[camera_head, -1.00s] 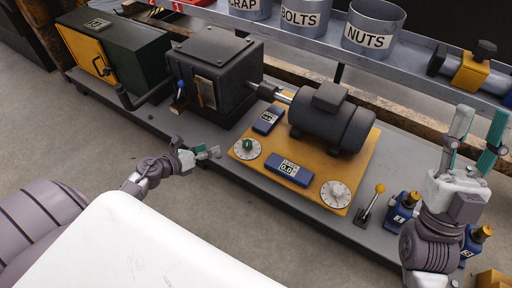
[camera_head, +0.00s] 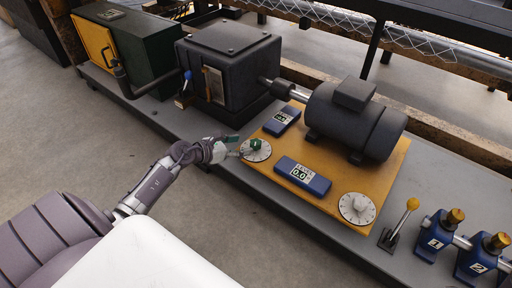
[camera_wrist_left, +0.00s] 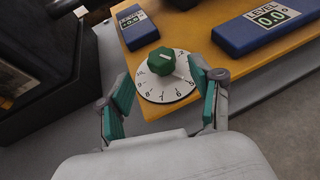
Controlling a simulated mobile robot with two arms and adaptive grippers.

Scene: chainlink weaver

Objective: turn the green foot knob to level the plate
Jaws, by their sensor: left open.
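The green foot knob (camera_head: 255,145) sits on a white numbered dial (camera_head: 262,154) at the near left corner of the orange plate (camera_head: 335,172). In the left wrist view the knob (camera_wrist_left: 166,61) stands just beyond and between the fingertips, with a white mark on its top. My left gripper (camera_wrist_left: 160,82) is open, with teal pads either side of the dial's near part; no contact with the knob shows. In the head view my left gripper (camera_head: 236,147) is beside the knob. A blue level gauge (camera_head: 302,176) reads 0.0. A second gauge (camera_head: 282,121) has a small display, hard to read.
A dark motor (camera_head: 354,120) stands on the plate, joined by a shaft to a dark box (camera_head: 229,67).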

